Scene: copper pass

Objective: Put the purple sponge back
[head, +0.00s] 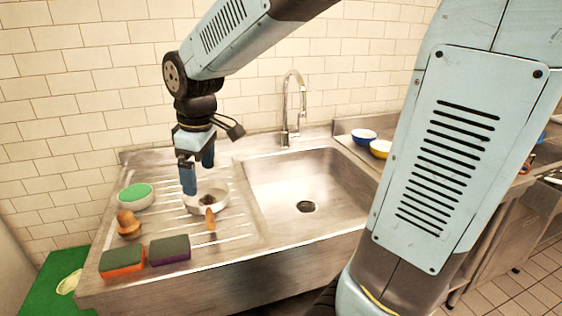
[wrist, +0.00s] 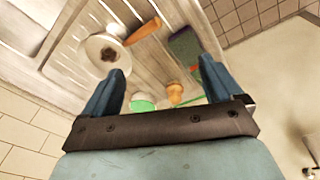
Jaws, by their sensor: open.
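The purple sponge (head: 170,254) lies with its dark scouring side up near the front edge of the drainboard (head: 236,233). It sits just right of the orange sponge (head: 122,264), and also shows in the wrist view (wrist: 184,46). My gripper (head: 198,172) is open and empty above the back of the drainboard, over the small pan (head: 190,202), behind the sponges. In the wrist view its two fingers (wrist: 158,72) stand wide apart, with the purple sponge beyond the right fingertip and nothing between the fingers at their level.
The pan's orange handle (head: 210,219) points forward. A wooden brush (head: 128,226) and a bowl with a green top (head: 135,196) stand at the left. The sink basin (head: 300,185) and tap (head: 290,110) are at the right. Blue (head: 363,136) and yellow (head: 380,149) bowls lie beyond.

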